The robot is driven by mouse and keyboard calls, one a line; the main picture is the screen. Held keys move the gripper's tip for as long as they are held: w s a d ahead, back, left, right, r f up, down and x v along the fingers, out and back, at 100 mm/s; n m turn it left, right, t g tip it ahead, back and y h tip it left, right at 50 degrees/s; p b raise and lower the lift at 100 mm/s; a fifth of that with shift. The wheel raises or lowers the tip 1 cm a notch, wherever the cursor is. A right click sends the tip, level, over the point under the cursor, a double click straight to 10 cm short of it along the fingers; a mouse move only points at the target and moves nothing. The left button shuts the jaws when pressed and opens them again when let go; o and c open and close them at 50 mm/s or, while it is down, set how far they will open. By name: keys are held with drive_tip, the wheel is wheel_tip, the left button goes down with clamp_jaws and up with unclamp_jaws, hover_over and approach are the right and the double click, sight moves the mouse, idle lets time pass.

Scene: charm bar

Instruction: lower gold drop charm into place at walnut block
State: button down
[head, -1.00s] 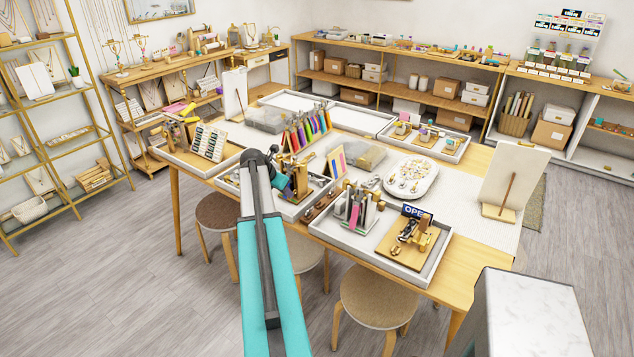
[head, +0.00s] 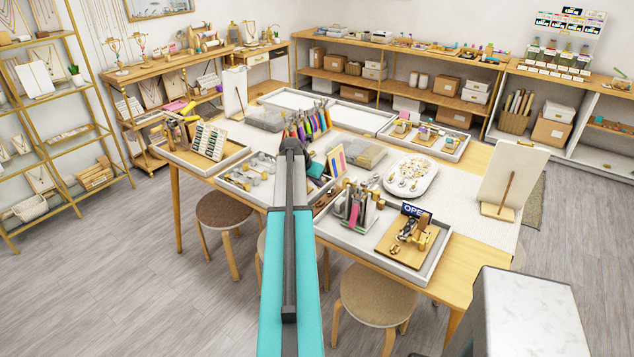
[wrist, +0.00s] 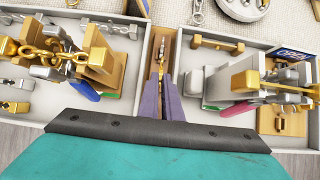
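In the wrist view my gripper (wrist: 160,80) points down between two trays, its two grey-purple fingers close together. A small gold piece, which looks like the gold drop charm (wrist: 161,50), shows at the fingertips, and the fingers appear shut on it. I cannot tell whether the charm touches the block. In the head view my arm hides the gripper, the charm and most of the block.
A white-rimmed tray (wrist: 138,72) with gold chain and metal stands is close on the left. Another tray (wrist: 205,118) with stands and an "OPEN" sign (wrist: 290,54) is close on the right. Stools (head: 377,297) stand at the table's front.

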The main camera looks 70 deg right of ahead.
drive_tip(key=shift+r, duration=0.1)
drive_tip(key=shift+f+b, duration=0.45)
drive_tip(key=shift+f, duration=1.15)
drive_tip(key=shift+f, duration=0.15)
drive_tip(key=shift+f, duration=0.5)
drive_tip(key=shift+f+p, duration=0.45)
drive_tip(key=shift+f, duration=1.1)
idle(4.1)
